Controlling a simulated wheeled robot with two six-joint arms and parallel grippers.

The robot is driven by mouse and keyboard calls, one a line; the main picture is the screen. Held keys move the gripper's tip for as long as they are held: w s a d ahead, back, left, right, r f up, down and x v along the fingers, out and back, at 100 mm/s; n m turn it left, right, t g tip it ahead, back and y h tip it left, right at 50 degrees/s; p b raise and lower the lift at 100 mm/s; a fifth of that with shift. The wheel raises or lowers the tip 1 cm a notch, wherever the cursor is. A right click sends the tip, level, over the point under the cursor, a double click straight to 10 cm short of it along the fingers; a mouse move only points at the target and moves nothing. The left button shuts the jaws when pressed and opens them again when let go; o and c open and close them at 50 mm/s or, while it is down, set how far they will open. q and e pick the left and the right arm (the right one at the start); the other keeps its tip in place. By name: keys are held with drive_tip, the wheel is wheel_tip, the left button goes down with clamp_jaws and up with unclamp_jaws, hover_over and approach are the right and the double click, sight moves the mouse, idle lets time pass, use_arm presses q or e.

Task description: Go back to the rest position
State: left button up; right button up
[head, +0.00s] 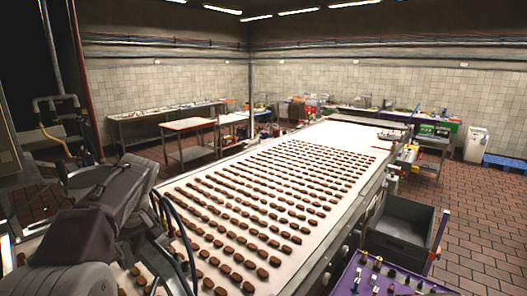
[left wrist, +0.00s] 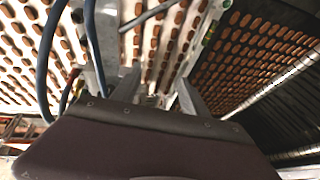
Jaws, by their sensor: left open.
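Rows of brown sandwich biscuits (head: 270,190) lie on a long white conveyor belt (head: 345,133). My left arm comes in from the left of the head view and covers the near left part of the belt. My left gripper (left wrist: 160,92) shows in the left wrist view with its two grey fingers apart and nothing visible between them. Biscuit rows (left wrist: 153,38) show beyond the fingers in that view. The fingertips are hard to make out in the head view. My right gripper is not in view.
A dark grey bin (head: 402,222) stands beside the belt on the right. A purple control panel (head: 345,282) with knobs is at the bottom right. Tables (head: 188,124) stand at the back left. A blue pallet (head: 505,162) lies at the far right.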

use_arm(q)
drive_tip(key=w+d+f+m+h, duration=0.25)
drive_tip(key=d+f+m, duration=0.2)
drive_tip(key=f, duration=0.55)
drive_tip(key=s+d+f+m+t+h+b, duration=0.15)
drive_tip(key=s+d+f+m, duration=0.35)
drive_tip(key=s+d+f, duration=0.75)
drive_tip(key=s+a+f+g+h+b, duration=0.1)
drive_tip(key=s+f+b, duration=0.2)
drive_tip(key=f+b, duration=1.5)
wheel_tip(320, 180, down, 2)
drive_tip(key=shift+s+f, duration=0.2)
drive_tip(key=shift+f, duration=0.05)
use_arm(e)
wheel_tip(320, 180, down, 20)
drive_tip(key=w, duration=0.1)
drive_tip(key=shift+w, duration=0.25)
use_arm(q)
drive_tip(key=shift+g, duration=0.25)
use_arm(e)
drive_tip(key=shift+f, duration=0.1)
